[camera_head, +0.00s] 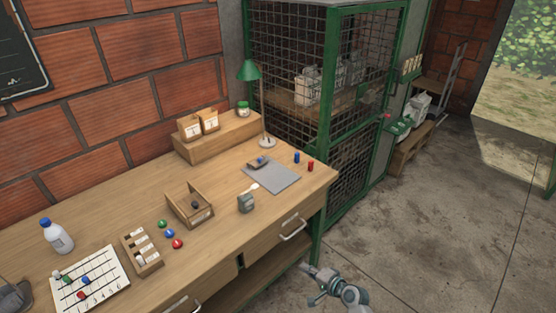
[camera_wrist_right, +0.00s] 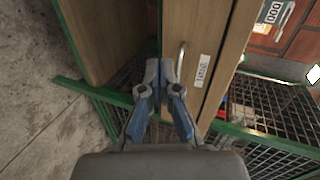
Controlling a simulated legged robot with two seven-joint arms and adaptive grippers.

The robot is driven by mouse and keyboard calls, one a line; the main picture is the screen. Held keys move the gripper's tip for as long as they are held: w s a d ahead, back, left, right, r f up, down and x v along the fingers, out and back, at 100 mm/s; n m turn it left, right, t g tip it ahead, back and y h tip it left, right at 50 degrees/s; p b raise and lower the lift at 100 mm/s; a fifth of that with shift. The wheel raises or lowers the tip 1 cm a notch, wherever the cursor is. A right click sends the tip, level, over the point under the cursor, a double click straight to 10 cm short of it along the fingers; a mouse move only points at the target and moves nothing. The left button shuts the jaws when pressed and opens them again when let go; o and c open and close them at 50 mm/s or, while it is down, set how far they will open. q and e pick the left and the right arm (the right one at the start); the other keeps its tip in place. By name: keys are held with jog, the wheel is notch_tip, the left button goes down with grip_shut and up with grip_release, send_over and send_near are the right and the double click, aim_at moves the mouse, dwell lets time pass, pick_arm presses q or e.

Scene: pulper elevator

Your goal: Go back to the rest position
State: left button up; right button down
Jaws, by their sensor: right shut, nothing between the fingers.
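My right gripper (camera_head: 310,270) is at the bottom of the head view, over the concrete floor in front of the workbench (camera_head: 105,220). In the right wrist view my right gripper (camera_wrist_right: 165,70) has its blue-grey fingers together, with nothing between them. A drawer front with a metal handle (camera_wrist_right: 181,60) and a white label shows beyond the fingertips. A dark grey piece (camera_head: 14,298) at the bottom left edge of the head view may be part of my left arm; its fingers cannot be made out.
The bench's right corner and drawer handle (camera_head: 293,229) are near my right gripper. A green mesh cage (camera_head: 335,120) stands behind the bench. The bench holds a white bottle (camera_head: 58,237), a numbered board (camera_head: 107,273), a wooden box (camera_head: 205,217) and a green lamp (camera_head: 249,70).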

jog(key=s+d+f+n+g+h+p, duration=0.1)
jog(key=s+f+n+g+h+p, duration=0.4)
jog(key=s+f, duration=1.3)
pick_arm(q)
jog(key=s+a+f+g+y+p, duration=0.1)
jog(key=s+a+f+g+p, duration=0.1)
jog(key=s+f, duration=0.6)
jog(key=s+a+f+g+p, duration=0.3)
jog(key=s+f+g, duration=0.2)
jog(key=f, duration=0.8)
jog(key=s, duration=0.2)
jog(key=shift+s+a+f+g+y, duration=0.3)
jog(key=shift+s+a+y, duration=0.05)
jog(key=shift+a+y, duration=0.05)
pick_arm(e)
jog(key=s+d+f+n+g+h, duration=0.1)
jog(key=s+d+f+n, duration=0.1)
jog(key=s, duration=0.8)
jog(key=s+d+f+n+g+h, duration=0.1)
jog(key=s+f+n, duration=0.1)
jog(key=s, duration=0.8)
jog(key=s+d+f+n+g+h, duration=0.1)
jog(key=s+d+f+n+g, duration=0.1)
jog(key=s, duration=0.8)
jog(key=shift+d+n+h, duration=0.3)
jog(key=shift+d+h, duration=0.05)
jog(key=shift+h, duration=0.05)
